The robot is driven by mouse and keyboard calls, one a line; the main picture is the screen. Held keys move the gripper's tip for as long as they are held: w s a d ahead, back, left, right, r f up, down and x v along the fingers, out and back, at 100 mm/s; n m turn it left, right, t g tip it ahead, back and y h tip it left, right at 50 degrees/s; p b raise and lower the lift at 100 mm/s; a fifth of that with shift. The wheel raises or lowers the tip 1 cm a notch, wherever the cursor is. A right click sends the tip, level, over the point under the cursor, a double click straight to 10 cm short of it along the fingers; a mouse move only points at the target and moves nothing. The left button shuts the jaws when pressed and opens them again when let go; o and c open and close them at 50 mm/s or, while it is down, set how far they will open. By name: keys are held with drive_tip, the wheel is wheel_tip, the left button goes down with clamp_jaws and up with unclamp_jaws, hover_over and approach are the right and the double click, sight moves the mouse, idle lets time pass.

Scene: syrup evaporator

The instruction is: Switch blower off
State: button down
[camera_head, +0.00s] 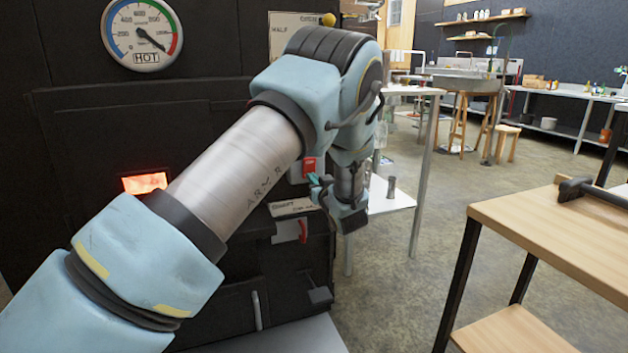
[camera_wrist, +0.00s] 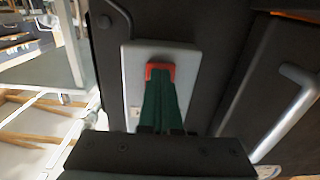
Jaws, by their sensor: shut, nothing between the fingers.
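The blower switch is a red rocker (camera_head: 309,166) on a pale grey plate (camera_head: 296,172), on the front of the black evaporator at its right side. My gripper (camera_head: 314,180) is shut and empty, with its tips at the lower part of the switch. In the wrist view the green fingers (camera_wrist: 161,84) lie over the grey plate (camera_wrist: 132,75), and the red of the switch (camera_wrist: 160,67) shows around their tips. The fingers hide most of the rocker. I cannot tell whether they touch it or which way it is set.
A red lever (camera_head: 303,231) sits below the switch under a label. A dial gauge (camera_head: 143,35) and glowing fire window (camera_head: 145,183) are at left. A wooden table (camera_head: 560,222) stands at right, with open floor (camera_head: 425,265) between.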

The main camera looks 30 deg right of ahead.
drive_tip(key=s+p, duration=0.1)
drive_tip(key=s, duration=0.5)
drive_tip(key=shift+s+a, duration=0.4)
drive_tip(key=shift+a, duration=0.05)
